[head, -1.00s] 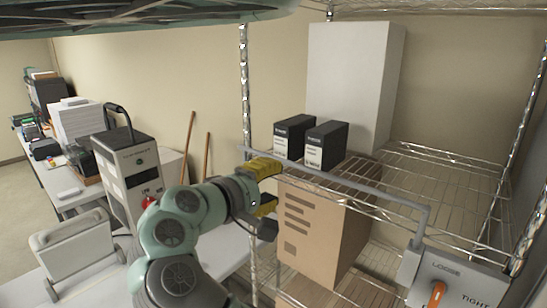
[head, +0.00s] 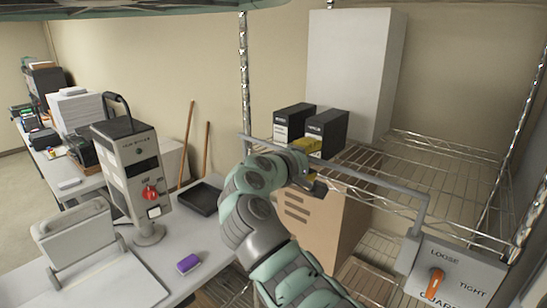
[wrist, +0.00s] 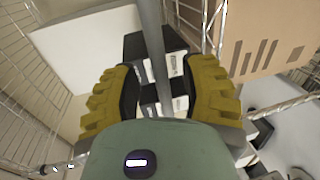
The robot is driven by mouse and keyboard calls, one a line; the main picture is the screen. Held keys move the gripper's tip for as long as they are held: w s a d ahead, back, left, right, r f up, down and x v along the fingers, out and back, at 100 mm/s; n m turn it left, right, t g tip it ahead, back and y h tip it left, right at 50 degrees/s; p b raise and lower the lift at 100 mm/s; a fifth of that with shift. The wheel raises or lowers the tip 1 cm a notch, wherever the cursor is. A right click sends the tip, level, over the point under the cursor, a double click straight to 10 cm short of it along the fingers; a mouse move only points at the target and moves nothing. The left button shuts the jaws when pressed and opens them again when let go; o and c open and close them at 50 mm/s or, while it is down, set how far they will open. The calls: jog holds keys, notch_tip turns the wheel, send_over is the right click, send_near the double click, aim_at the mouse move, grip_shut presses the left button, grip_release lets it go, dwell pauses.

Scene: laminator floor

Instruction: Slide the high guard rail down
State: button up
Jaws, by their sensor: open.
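The high guard rail is a grey bar (head: 375,187) along the shelf's front edge. It bends down at its right end into a grey box with an orange knob (head: 435,283), labelled LOOSE and TIGHT. The knob stands nearly upright, nearer LOOSE. My gripper (head: 309,166) is at the rail's middle-left stretch, its yellow fingers apart, one higher and one lower. In the wrist view the rail (wrist: 152,40) runs between the two open fingers of my gripper (wrist: 163,80). Whether a finger touches it, I cannot tell.
Two black-and-white binder boxes (head: 327,132) stand on the wire shelf just behind the rail, close to my fingers. A tall white box (head: 352,75) is behind them. A cardboard carton (head: 325,222) sits on the shelf below. A table (head: 205,240) with a purple block (head: 189,263) is at the left.

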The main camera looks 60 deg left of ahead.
jog(key=shift+w+a+f, duration=0.1)
jog(key=shift+w+f, duration=0.05)
jog(key=shift+w, duration=0.4)
grip_shut()
